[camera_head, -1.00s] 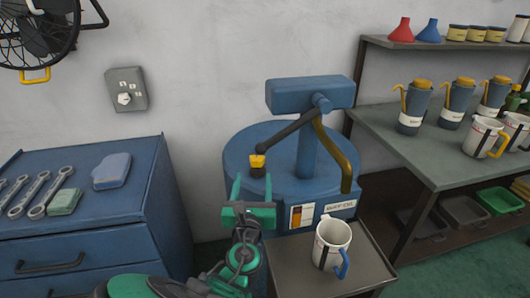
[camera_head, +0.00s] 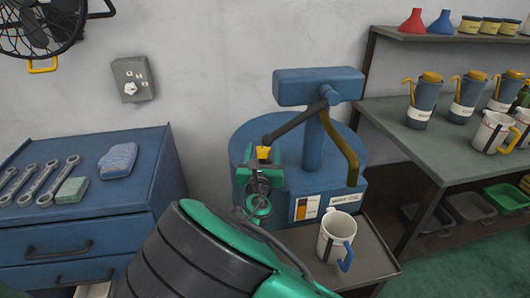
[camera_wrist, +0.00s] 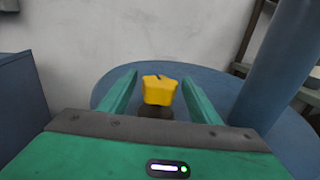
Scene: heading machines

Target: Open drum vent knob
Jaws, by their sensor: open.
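The yellow vent knob (camera_head: 263,153) stands on a dark stem on top of the blue drum (camera_head: 352,146). In the wrist view the knob (camera_wrist: 159,89) is star-shaped and lies between the two green fingers of my gripper (camera_wrist: 159,92). The fingers are open, with a gap on each side of the knob. In the head view my gripper (camera_head: 262,160) is at the drum's left front, and its body hides part of the drum top and the knob's stem. I cannot tell whether the fingers are level with the knob.
The pump head (camera_head: 318,86) and its dark lever rise above the drum, close to my gripper. A white mug (camera_head: 337,238) stands on a small stand in front. A blue tool cabinet (camera_head: 65,236) is at left, a shelf (camera_head: 410,145) with cans at right.

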